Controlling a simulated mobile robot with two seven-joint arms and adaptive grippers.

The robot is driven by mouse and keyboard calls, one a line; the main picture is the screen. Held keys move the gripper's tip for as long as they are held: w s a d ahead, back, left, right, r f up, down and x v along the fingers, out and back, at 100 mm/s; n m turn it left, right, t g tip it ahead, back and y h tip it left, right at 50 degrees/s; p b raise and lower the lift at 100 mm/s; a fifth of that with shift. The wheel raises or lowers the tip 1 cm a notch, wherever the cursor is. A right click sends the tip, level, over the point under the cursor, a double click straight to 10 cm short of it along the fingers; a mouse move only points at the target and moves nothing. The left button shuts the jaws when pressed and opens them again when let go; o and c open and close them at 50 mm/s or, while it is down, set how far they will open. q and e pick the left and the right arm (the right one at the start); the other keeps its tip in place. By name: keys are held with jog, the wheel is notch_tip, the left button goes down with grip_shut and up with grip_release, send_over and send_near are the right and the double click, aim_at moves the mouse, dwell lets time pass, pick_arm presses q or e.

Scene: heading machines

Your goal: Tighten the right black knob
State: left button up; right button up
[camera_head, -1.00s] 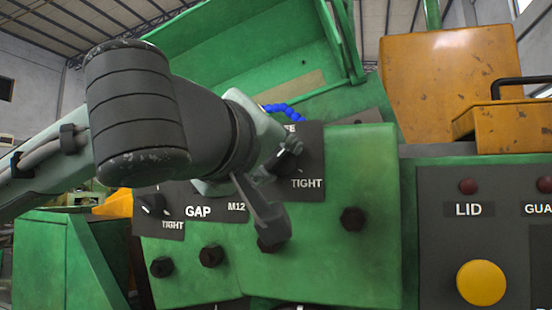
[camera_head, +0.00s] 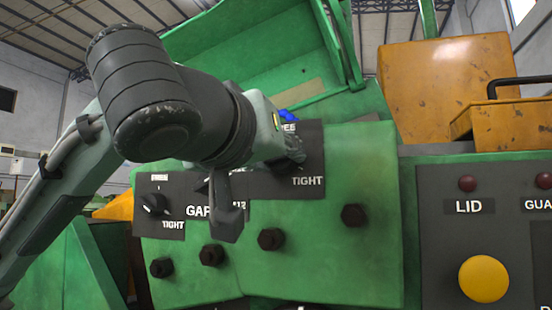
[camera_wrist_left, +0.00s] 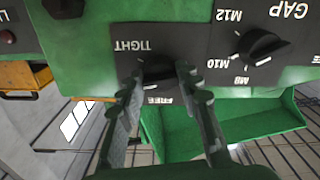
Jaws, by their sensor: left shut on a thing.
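The right black knob (camera_wrist_left: 158,70) sits on a dark plate marked TIGHT and FREE, which appears upside down in the left wrist view. My left gripper (camera_wrist_left: 160,76) has one finger on each side of this knob and is shut on it. In the head view the knob (camera_head: 292,163) is mostly hidden behind my left gripper (camera_head: 281,160), just above the word TIGHT. The knob's pointer direction cannot be read. My right gripper is not in view.
A left black knob (camera_head: 155,204) sits by the GAP label. A middle knob (camera_wrist_left: 262,46) is marked M8, M10 and M12. Several dark bolts (camera_head: 271,239) stick out of the green panel (camera_head: 362,255). A yellow button (camera_head: 482,281) is at the right.

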pick_arm(q)
jog(key=shift+a+r+m+p, duration=0.1)
jog(key=shift+m+p, duration=0.4)
jog(key=shift+m, duration=1.55)
jog(key=shift+r+m+p, duration=0.1)
jog(key=shift+m+p, duration=0.35)
jog(key=shift+m, duration=1.6)
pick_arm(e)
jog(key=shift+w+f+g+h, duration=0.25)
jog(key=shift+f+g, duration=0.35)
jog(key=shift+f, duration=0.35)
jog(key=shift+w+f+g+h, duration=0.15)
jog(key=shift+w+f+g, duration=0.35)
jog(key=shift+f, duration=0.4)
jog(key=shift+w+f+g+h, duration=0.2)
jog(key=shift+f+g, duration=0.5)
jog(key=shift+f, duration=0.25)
pick_arm(q)
jog(key=o, duration=1.2)
jog(key=shift+f, duration=0.1)
jog(key=shift+c, duration=0.2)
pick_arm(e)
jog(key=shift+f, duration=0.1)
